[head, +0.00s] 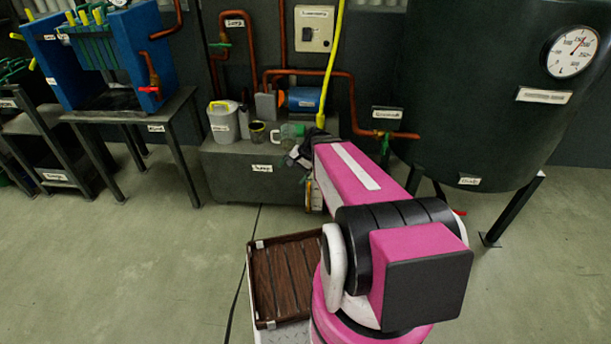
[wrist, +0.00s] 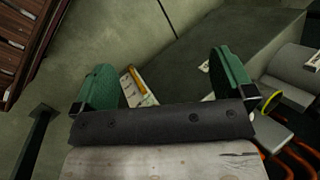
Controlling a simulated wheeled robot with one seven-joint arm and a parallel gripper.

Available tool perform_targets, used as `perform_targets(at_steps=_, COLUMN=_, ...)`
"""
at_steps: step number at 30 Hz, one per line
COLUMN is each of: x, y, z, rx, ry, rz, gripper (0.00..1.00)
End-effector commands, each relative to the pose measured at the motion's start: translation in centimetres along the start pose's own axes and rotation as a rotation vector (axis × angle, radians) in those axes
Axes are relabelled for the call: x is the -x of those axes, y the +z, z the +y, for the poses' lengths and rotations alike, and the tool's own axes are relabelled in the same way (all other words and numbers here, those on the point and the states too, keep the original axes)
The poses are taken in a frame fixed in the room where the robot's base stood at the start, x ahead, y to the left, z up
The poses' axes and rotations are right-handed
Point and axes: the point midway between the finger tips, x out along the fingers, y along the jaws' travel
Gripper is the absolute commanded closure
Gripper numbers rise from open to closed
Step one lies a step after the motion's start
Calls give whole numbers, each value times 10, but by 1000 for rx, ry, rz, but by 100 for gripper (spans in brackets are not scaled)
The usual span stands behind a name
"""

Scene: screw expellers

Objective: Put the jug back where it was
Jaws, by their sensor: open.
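On the grey plinth (head: 230,165) in the head view stand a pale grey canister (head: 222,121) with a yellow top, a dark cup (head: 257,132) with a yellowish rim, and a clear, greenish vessel with a handle (head: 289,131). The handled vessel looks most like the jug, but it is small and partly behind my gripper. My gripper (wrist: 164,82) is open in the wrist view, with green finger pads wide apart. Nothing is held between them.
An empty brown slatted tray (head: 285,278) lies at the lower middle. A blue motor (head: 303,99) and copper pipes stand behind the plinth. A large dark tank (head: 500,90) is on the right, and a blue press on a table (head: 165,108) on the left. Floor between is clear.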

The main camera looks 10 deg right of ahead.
Motion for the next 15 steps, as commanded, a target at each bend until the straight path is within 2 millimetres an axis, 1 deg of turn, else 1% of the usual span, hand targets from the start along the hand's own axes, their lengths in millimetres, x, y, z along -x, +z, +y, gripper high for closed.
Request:
perform_targets(at_steps=1, x=10, y=22, z=8, rx=103, ry=84, rz=22, gripper=0)
perform_targets(at_steps=3, x=20, y=37, z=20, rx=243, ry=205, rz=49, gripper=0)
perform_targets(at_steps=6, x=36, y=51, z=33, rx=407, ry=353, rz=75, gripper=0)
perform_targets(at_steps=10, x=51, y=60, z=43, rx=542, ry=481, rz=90, gripper=0)
perform_targets(at_steps=15, x=58, y=62, z=47, rx=602, ry=542, rz=95, gripper=0)
